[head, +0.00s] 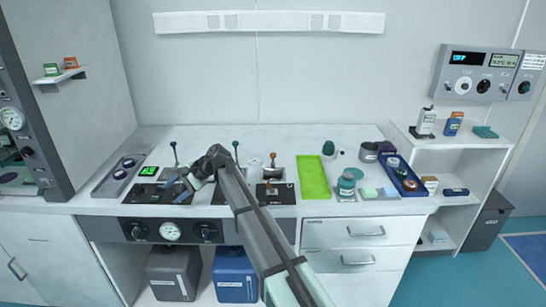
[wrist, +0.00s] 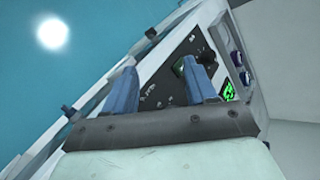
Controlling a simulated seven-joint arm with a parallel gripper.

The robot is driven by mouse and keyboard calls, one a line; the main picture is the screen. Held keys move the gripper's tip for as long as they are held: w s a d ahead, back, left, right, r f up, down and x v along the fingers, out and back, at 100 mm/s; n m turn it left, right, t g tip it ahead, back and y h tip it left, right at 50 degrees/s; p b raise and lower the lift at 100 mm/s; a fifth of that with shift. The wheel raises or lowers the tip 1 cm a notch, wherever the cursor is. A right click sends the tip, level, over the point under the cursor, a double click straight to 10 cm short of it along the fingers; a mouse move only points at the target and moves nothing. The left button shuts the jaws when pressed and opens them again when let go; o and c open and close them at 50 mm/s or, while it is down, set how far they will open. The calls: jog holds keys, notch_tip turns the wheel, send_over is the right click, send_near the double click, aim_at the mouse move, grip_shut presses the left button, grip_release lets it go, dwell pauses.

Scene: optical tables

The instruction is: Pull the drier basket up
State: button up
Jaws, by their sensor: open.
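I cannot make out for certain which fitting is the drier basket. A metal fitting with a brown knob (head: 272,157) stands over a black panel (head: 283,196) set in the bench, right of my arm. Two dark lever handles stand upright behind the panels, a left one (head: 174,152) and a right one (head: 236,150). My gripper (head: 184,188) is over the left black panel, which has a green display (head: 149,171). In the wrist view my gripper (wrist: 160,82) is open, its blue fingers apart with nothing held. A dark knob (wrist: 180,66) shows beyond the fingers; my arm hides part of the bench.
A grey tray (head: 105,184) lies at the left. A green mat (head: 313,178), a teal jar (head: 346,184) and a blue tray (head: 392,161) stand on the right. The bench front has a gauge (head: 171,231) and knobs. White bench top is clear at the back.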

jog(key=w+d+r+n+t+h, duration=0.1)
jog(key=w+d+h, duration=0.2)
jog(key=w+d, duration=0.5)
jog(key=w+d+r+t+h, duration=0.1)
jog(key=w+d+r+h, duration=0.1)
jog(key=w+d, duration=0.6)
notch_tip(320, 180, up, 7)
jog(key=h, duration=0.6)
send_over(273, 154)
notch_tip(273, 154, down, 14)
jog(key=shift+r, duration=0.2)
grip_shut()
